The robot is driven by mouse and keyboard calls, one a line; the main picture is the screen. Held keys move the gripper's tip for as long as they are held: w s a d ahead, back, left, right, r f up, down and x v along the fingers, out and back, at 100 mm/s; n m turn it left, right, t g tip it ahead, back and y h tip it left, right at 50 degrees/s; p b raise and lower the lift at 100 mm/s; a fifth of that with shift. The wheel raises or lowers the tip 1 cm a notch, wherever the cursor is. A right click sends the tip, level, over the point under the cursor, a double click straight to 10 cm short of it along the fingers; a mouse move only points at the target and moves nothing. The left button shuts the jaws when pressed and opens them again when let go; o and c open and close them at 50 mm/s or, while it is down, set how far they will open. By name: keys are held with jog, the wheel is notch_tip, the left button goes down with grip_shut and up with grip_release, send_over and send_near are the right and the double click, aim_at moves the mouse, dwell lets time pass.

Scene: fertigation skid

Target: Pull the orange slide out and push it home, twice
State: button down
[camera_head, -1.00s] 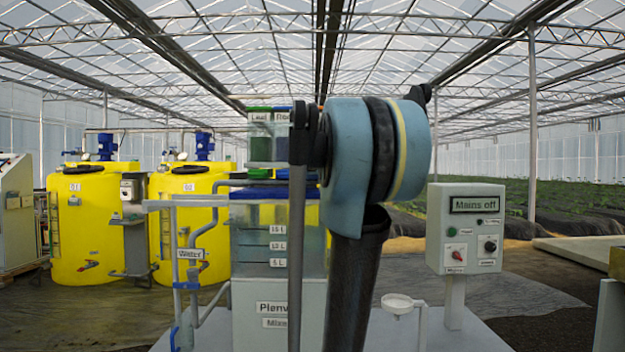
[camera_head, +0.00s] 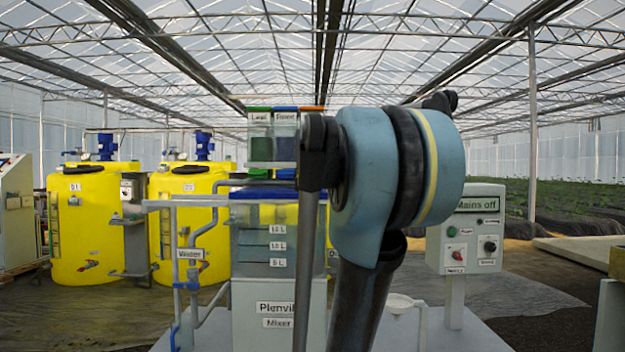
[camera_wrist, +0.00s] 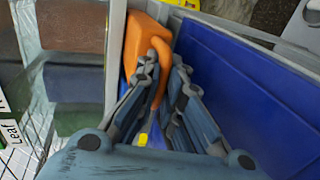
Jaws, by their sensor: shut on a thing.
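The orange slide (camera_wrist: 141,42) shows in the wrist view at the top middle, beside a white upright edge. My gripper (camera_wrist: 164,72) is shut on it, with an orange part of it between the two fingers. The fingers hide some of the slide. In the head view only a thin orange strip shows at the top of the hopper row, right of the blue one. My arm hides the gripper and most of that area there.
A blue panel (camera_wrist: 240,85) stands close to the right of my fingers in the wrist view. Clear bins (camera_wrist: 70,75) stand on the left. In the head view, the Mixer cabinet (camera_head: 263,310) stands below, and the Mains off panel (camera_head: 470,250) is partly behind my arm.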

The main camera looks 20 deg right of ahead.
jog(key=shift+w+d, duration=0.25)
jog(key=shift+w, duration=0.8)
jog(key=shift+w+d, duration=0.3)
jog(key=shift+w, duration=0.8)
jog(key=shift+w+d, duration=0.25)
jog(key=shift+w, duration=0.8)
jog(key=c, duration=1.5)
grip_release()
jog(key=shift+s+a, duration=0.3)
jog(key=shift+s, duration=0.8)
jog(key=shift+s+a, duration=0.3)
jog(key=shift+s, duration=0.85)
jog(key=shift+s+a, duration=0.3)
jog(key=shift+s, duration=0.8)
